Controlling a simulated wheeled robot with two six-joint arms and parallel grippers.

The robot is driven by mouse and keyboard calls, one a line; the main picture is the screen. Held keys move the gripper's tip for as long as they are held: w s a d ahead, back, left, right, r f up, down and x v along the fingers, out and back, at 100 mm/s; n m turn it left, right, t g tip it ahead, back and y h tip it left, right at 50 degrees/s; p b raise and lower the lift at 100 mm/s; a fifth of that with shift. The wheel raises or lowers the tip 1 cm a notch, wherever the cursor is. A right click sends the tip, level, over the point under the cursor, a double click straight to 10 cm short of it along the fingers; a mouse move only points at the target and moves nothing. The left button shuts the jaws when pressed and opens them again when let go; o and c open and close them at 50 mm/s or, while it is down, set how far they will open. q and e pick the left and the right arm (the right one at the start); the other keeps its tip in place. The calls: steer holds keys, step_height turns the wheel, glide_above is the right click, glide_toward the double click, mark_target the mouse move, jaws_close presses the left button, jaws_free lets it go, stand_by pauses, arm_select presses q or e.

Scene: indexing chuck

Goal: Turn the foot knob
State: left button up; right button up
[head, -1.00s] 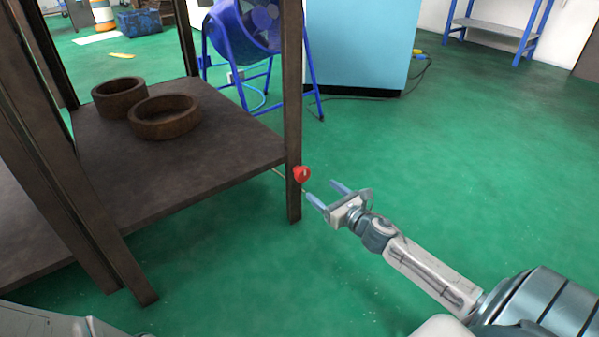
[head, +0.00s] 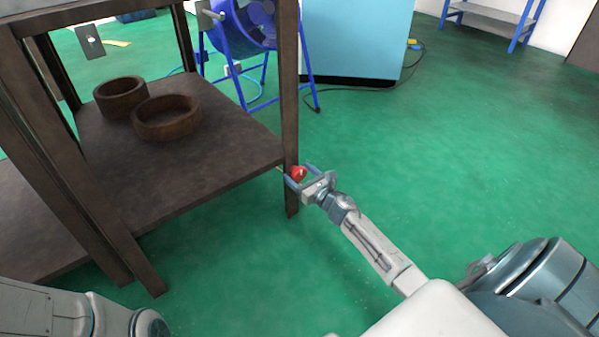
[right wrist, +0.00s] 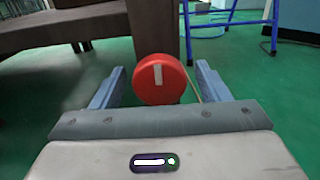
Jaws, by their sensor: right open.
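The foot knob (head: 298,174) is a round red knob on the lower part of the bench's front right leg (head: 290,110). In the right wrist view the red knob (right wrist: 160,80) faces me, with a pale upright mark near its top middle. My right gripper (head: 300,176) is open at the knob, one finger on each side. In the right wrist view its fingers (right wrist: 158,88) stand left and right of the knob, with a gap visible on both sides. My left gripper is not in view; only part of my left arm shows at the lower left.
Two brown rings (head: 167,117) lie on the bench's lower shelf (head: 190,180). A blue fan on a stand (head: 243,30) and a light blue cabinet (head: 355,40) with a cable stand behind. The green floor (head: 440,150) to the right is clear.

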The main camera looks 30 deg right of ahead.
steer(key=shift+w, duration=0.2)
steer(key=shift+c, duration=0.2)
steer(key=c, duration=1)
steer(key=shift+o, duration=0.2)
